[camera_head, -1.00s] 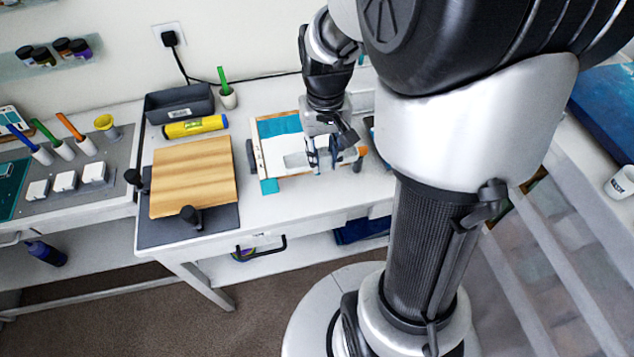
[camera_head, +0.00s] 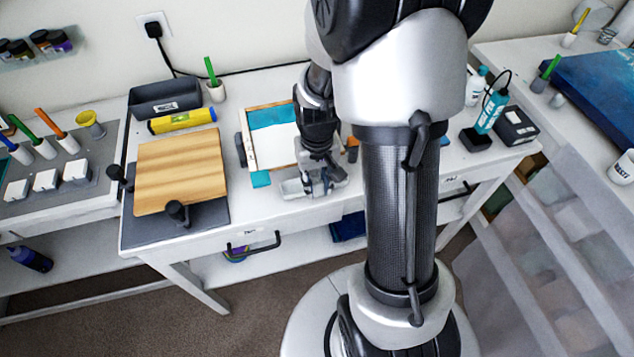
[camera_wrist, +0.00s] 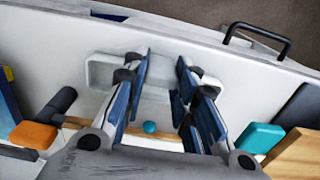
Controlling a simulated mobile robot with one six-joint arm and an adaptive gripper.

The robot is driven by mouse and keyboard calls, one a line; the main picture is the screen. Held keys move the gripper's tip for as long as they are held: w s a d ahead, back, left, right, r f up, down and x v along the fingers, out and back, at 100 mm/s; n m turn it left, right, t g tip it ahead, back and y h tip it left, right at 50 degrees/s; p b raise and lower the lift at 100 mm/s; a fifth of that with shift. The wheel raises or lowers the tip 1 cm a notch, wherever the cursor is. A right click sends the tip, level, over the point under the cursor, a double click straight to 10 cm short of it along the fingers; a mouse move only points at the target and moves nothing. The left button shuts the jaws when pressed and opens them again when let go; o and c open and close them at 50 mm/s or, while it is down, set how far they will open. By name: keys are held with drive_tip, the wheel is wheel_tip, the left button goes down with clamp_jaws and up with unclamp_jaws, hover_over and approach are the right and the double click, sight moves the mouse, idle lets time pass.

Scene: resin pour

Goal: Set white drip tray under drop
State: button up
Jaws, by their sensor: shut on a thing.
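The white drip tray (camera_head: 292,188) is low over the table strip in front of the framed panel. It also shows in the wrist view (camera_wrist: 101,72), lying across between my fingers. My gripper (camera_head: 318,186) is shut on the tray, with blue-padded fingers (camera_wrist: 162,82) on both sides of it. I cannot tell whether the tray touches the table. A round teal drop (camera_wrist: 149,127) shows at the panel's near wooden edge, close behind the tray in the wrist view. The panel (camera_head: 270,140) is teal and white in a wooden frame. My arm hides its right part.
A teal block (camera_head: 261,180) lies by the panel's front left corner. An orange-tipped dark clamp (camera_wrist: 35,133) is at its other side. A wooden board (camera_head: 180,172) on a dark mat lies left. The table's front edge and drawer handle (camera_head: 252,246) are close.

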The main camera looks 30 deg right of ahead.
drive_tip(key=shift+f, duration=0.2)
drive_tip(key=o, duration=1.1)
drive_tip(key=shift+r, duration=0.1)
drive_tip(key=shift+c, duration=0.2)
wheel_tip(320, 180, up, 12)
drive_tip(key=p, duration=0.4)
drive_tip(key=s+a+r+n+t, duration=0.3)
drive_tip(key=s+a+r+t, duration=0.1)
drive_tip(key=s+a+r, duration=0.6)
drive_tip(key=s+r, duration=0.3)
drive_tip(key=r, duration=0.1)
drive_tip(key=shift+s+a+r+t, duration=0.25)
drive_tip(key=shift+s+a+t, duration=0.05)
drive_tip(key=shift+a, duration=0.05)
